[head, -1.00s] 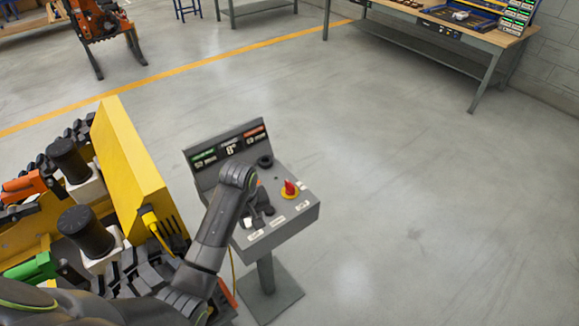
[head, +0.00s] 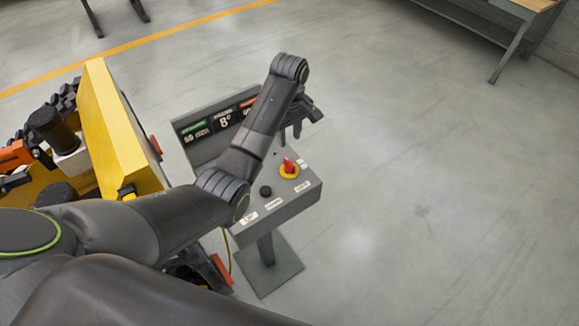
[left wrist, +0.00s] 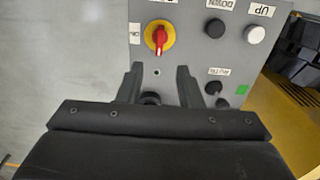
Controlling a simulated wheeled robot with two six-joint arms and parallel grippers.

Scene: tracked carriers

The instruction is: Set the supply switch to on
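A red rotary switch handle on a yellow round plate (head: 289,168) sits on the sloped top of a grey control box; I take it as the supply switch. In the left wrist view the red handle (left wrist: 159,38) points toward my gripper, roughly along the picture's vertical. My left gripper (head: 291,133) is above the box, behind the red switch in the head view. In the left wrist view its two fingers (left wrist: 160,77) stand apart with nothing between them, below the switch and clear of it. Labels beside the switch are too small to read. My right gripper is not in view.
A yellow carrier (head: 125,140) is close at left. Floor at right is free.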

